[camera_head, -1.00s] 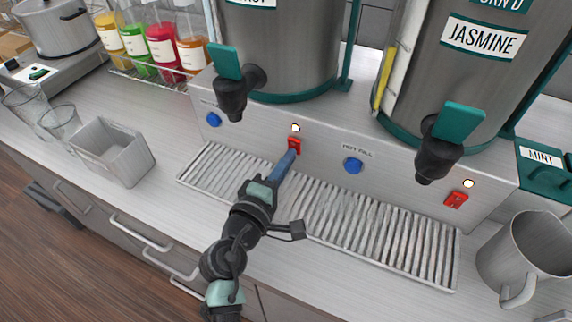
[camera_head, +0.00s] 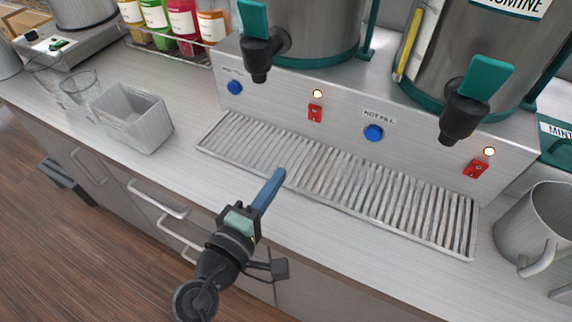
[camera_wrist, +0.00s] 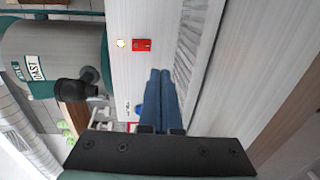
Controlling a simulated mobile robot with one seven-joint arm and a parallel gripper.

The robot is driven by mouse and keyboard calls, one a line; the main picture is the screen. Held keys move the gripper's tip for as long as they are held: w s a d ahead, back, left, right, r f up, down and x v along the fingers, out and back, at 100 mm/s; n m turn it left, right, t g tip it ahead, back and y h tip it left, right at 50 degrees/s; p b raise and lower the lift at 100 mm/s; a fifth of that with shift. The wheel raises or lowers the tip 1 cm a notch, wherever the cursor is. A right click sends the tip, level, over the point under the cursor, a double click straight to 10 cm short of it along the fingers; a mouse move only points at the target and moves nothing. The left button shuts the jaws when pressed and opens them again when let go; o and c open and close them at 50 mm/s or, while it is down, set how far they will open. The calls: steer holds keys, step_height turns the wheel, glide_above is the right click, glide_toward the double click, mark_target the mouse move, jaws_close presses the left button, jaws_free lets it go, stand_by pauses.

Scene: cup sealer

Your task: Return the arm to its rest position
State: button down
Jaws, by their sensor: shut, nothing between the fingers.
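My gripper (camera_head: 281,172) is shut and empty, its blue fingers together. In the head view it hangs over the front edge of the ribbed drip tray (camera_head: 225,154), apart from the dispenser panel. My gripper also shows in the wrist view (camera_wrist: 160,75), its closed fingers pointing toward the panel and tray. A red switch (camera_head: 315,113) with a lit lamp above it is on the panel, with clear space between it and the fingertips. The same red switch shows in the wrist view (camera_wrist: 142,45).
A blue button (camera_head: 373,132) and a second red switch (camera_head: 476,168) are on the panel. Black taps (camera_head: 262,55) overhang the tray. A grey bin (camera_head: 133,118) and clear glasses (camera_head: 80,88) stand left. A metal pitcher (camera_head: 535,225) stands right. The front counter strip is clear.

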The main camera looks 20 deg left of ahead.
steer(key=shift+s, duration=0.35)
steer(key=shift+w+f, duration=0.1)
